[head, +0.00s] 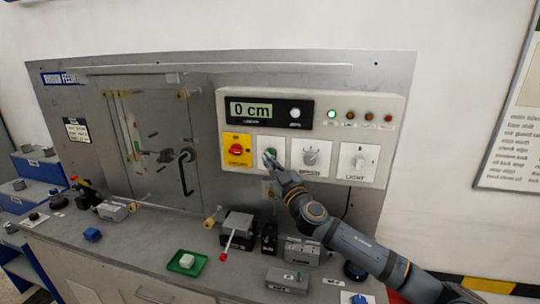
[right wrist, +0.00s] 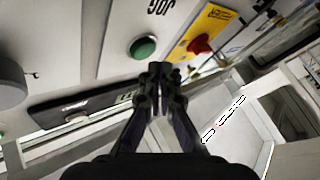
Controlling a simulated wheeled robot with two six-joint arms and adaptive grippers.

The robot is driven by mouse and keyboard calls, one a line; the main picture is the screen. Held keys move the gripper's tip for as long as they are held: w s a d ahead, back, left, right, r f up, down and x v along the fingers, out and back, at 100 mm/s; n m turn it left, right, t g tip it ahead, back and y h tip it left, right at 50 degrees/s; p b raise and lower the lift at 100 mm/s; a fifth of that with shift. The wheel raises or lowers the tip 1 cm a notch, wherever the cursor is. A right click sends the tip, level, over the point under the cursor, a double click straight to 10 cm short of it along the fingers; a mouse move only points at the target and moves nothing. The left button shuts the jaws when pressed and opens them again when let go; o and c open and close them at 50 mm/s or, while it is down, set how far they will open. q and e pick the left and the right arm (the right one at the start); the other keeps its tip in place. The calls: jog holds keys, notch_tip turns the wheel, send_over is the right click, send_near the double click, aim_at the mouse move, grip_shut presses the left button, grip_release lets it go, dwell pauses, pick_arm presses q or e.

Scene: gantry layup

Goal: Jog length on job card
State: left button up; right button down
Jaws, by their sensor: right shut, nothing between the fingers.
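The control panel (head: 340,100) has a display (head: 250,109) reading "0 cm". The green button on the panel, under a "JOG" label, shows in the right wrist view (right wrist: 144,47). My right gripper (head: 270,163) is shut and empty, with its fingertips in front of the green button and hiding part of it. In the right wrist view the fingertips (right wrist: 160,70) are just beside the button; I cannot tell whether they touch the panel. A white sheet with print (head: 512,125) hangs on the wall at the right; its text is too small to read. My left gripper is not in view.
A red knob (head: 236,150) on a yellow plate is left of the green button. A rotary knob (head: 311,157) and a light switch (head: 359,161) are to its right. A red-tipped lever (head: 225,248) and green tray (head: 181,269) stand on the bench below.

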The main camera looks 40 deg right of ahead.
jog(key=shift+d, duration=0.1)
dwell(0.7)
jog(key=shift+w+d, duration=0.25)
jog(key=shift+w, duration=0.05)
jog(key=shift+w+d+b, duration=0.25)
jog(key=shift+d+b, duration=0.1)
jog(key=shift+b, duration=0.1)
dwell(0.7)
dwell(3.1)
jog(key=shift+s+a, duration=0.55)
jog(key=shift+a, duration=0.1)
jog(key=shift+s+a, duration=0.8)
jog(key=shift+a, duration=0.2)
jog(key=shift+s+a, duration=0.8)
jog(key=shift+a, duration=0.15)
